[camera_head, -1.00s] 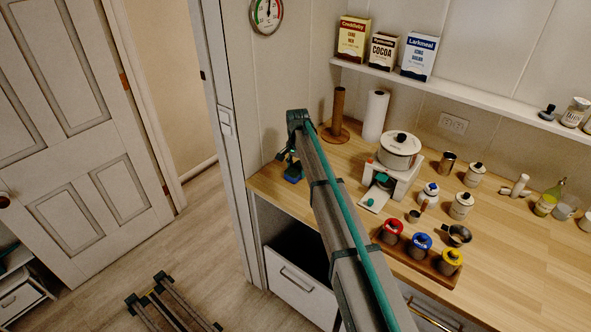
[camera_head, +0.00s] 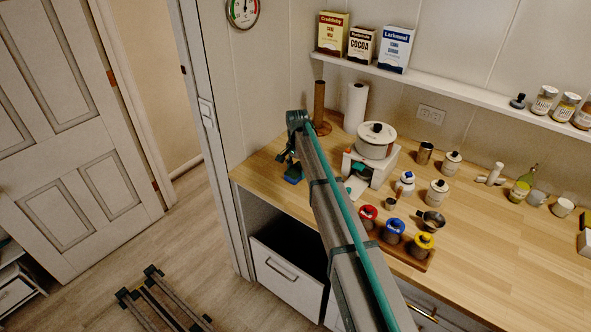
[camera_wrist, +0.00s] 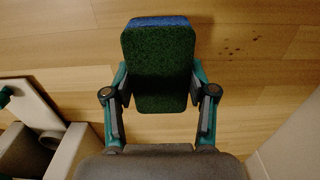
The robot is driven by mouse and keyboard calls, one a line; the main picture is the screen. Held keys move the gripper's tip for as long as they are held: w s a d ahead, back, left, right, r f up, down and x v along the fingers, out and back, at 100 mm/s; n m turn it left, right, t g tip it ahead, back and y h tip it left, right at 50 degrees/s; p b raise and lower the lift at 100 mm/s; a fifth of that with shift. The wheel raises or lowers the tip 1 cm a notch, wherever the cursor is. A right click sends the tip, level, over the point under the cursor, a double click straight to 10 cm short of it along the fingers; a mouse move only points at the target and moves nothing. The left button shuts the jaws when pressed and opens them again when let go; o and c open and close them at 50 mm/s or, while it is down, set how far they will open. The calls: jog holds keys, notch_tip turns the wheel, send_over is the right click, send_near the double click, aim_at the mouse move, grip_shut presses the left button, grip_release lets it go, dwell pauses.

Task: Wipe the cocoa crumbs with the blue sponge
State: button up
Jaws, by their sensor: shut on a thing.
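The blue sponge (camera_head: 293,180) is in my gripper (camera_head: 290,165), at the left end of the wooden counter. In the wrist view my gripper (camera_wrist: 160,105) has a finger on each side of the sponge (camera_wrist: 158,65). Its dark green face is toward the camera, with a blue strip at the far edge. I cannot tell whether its underside touches the counter. The cocoa crumbs (camera_wrist: 229,47) are small dark specks on the wood, right of the sponge in the wrist view and apart from it. I cannot make out the crumbs in the head view.
A white appliance with a pot (camera_head: 376,141) stands right of my gripper. A paper towel roll (camera_head: 355,107) and a brown holder (camera_head: 319,103) stand behind. A rack of colored-lid jars (camera_head: 394,229) is near the front edge. A wall (camera_head: 240,110) bounds the counter's left end.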

aim_at(298, 169)
jog(key=shift+s+d+r, duration=0.15)
jog(key=shift+s+d, duration=0.05)
jog(key=shift+d, duration=0.1)
jog(key=shift+d+r+p, duration=0.1)
jog(key=shift+r+p, duration=0.25)
jog(key=shift+r, duration=0.55)
jog(key=shift+a+r+p, duration=0.2)
jog(key=shift+r+p, duration=0.1)
jog(key=shift+r, duration=0.3)
jog(key=shift+r+p, duration=0.85)
jog(key=shift+r, duration=1.5)
